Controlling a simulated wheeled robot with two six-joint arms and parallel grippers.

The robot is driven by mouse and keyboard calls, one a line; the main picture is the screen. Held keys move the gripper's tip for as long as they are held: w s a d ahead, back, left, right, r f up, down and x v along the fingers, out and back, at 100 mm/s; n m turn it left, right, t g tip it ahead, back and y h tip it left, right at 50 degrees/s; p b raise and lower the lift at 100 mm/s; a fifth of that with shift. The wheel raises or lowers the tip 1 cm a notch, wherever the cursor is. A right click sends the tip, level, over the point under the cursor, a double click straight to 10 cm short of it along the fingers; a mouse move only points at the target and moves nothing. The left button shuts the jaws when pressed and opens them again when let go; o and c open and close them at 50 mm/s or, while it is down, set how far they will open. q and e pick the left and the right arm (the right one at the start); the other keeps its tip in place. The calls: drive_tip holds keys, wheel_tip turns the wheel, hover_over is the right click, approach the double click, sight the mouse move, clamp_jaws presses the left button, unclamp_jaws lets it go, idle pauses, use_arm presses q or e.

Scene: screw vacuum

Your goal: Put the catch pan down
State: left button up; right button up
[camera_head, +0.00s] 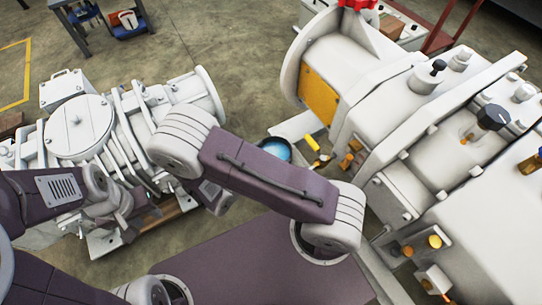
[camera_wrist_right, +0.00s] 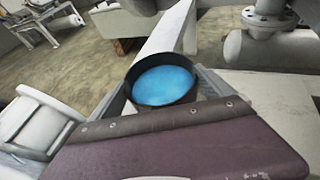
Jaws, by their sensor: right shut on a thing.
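The catch pan is a dark round pan with blue liquid inside; it shows in the head view (camera_head: 276,149), partly hidden by my arm, and in the right wrist view (camera_wrist_right: 162,86). My right gripper (camera_wrist_right: 163,82) is shut on the pan, with one finger on each side of it. The pan looks roughly level; I cannot tell whether its underside touches anything. In the head view my right gripper is hidden behind my arm. My left gripper (camera_head: 130,222) is at the left, beside the white pump on the left; its jaws are too unclear to read.
A large white vacuum pump (camera_head: 410,130) with a yellow panel (camera_head: 318,97) fills the right side. Its pale base beam (camera_head: 295,128) lies close to the pan. Another white pump (camera_head: 80,128) stands at left on a pallet. Open floor (camera_head: 225,50) lies between them.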

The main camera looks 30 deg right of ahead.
drive_tip(key=o, duration=1.4)
drive_tip(key=shift+r, duration=0.25)
drive_tip(key=p+v, duration=0.5)
drive_tip(key=v, duration=0.6)
drive_tip(key=s+d+r+m+g+y, duration=0.3)
drive_tip(key=s+d+m+g+y, duration=0.2)
drive_tip(key=m+g+y, duration=0.65)
drive_tip(key=w+r+m+t, duration=0.1)
drive_tip(key=m+t, duration=0.1)
drive_tip(key=m, duration=0.2)
drive_tip(key=w+d+r+m+t, duration=0.1)
drive_tip(key=m+t, duration=0.1)
drive_tip(key=m, duration=0.2)
drive_tip(key=w+d+r+m+t+y, duration=0.1)
drive_tip(key=w+r+m+t, duration=0.1)
drive_tip(key=m, duration=0.2)
drive_tip(key=shift+t, duration=0.25)
